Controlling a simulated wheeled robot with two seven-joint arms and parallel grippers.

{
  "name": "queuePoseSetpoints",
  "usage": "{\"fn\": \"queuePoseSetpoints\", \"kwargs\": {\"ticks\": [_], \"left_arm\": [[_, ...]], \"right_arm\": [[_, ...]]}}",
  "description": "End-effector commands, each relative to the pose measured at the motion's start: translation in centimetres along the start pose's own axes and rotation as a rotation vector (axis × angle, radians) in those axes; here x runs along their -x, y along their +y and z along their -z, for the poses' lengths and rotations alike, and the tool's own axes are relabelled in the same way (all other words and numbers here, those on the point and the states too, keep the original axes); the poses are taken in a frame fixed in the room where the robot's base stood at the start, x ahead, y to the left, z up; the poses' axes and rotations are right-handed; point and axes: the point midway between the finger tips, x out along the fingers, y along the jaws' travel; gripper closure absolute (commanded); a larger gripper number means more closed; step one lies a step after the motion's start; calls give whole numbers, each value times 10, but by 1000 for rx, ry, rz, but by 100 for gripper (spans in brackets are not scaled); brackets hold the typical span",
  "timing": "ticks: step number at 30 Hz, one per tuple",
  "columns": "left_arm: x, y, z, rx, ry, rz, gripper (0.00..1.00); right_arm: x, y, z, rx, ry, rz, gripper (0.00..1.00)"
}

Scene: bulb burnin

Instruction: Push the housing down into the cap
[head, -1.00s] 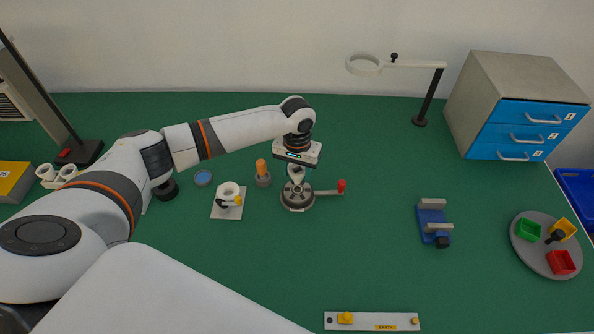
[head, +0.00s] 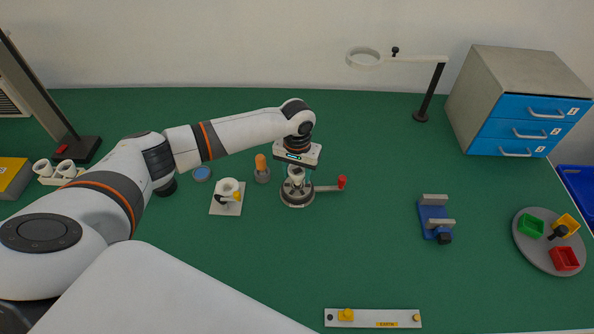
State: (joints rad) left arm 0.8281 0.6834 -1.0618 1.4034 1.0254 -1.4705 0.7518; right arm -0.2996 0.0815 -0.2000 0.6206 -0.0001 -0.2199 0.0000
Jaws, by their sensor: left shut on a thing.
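My left gripper (head: 296,168) points down over a round grey fixture (head: 297,195) in the middle of the table. It is shut on a white piece, which seems to be the housing (head: 296,178), at the fixture's centre. The fixture has a side lever ending in a red knob (head: 342,182). I cannot make out the cap; it may be hidden under the housing. How deep the housing sits cannot be told. My right gripper is not in view.
Left of the fixture stand an orange-topped peg (head: 261,170) and a white plate with a ring-shaped part (head: 227,198). A blue clamp-like device (head: 435,218), a round grey tray with coloured bins (head: 534,258) and a blue drawer unit (head: 520,105) are at right.

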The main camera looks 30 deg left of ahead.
Motion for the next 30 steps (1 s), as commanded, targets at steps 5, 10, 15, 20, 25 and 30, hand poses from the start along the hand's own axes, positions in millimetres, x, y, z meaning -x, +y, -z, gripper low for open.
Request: {"fn": "queuePoseSetpoints", "kwargs": {"ticks": [5,10,15,20,25,30], "left_arm": [[-3,0,0,0,0,0,75],[-9,0,0,1,1,0,75],[-12,0,0,1,1,0,75],[-13,0,0,1,0,0,75],[-13,0,0,0,0,0,75],[-14,0,0,0,0,0,75]], "right_arm": [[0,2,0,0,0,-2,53],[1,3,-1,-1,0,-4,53],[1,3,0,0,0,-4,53],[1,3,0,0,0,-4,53],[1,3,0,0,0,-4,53],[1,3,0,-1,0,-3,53]]}}
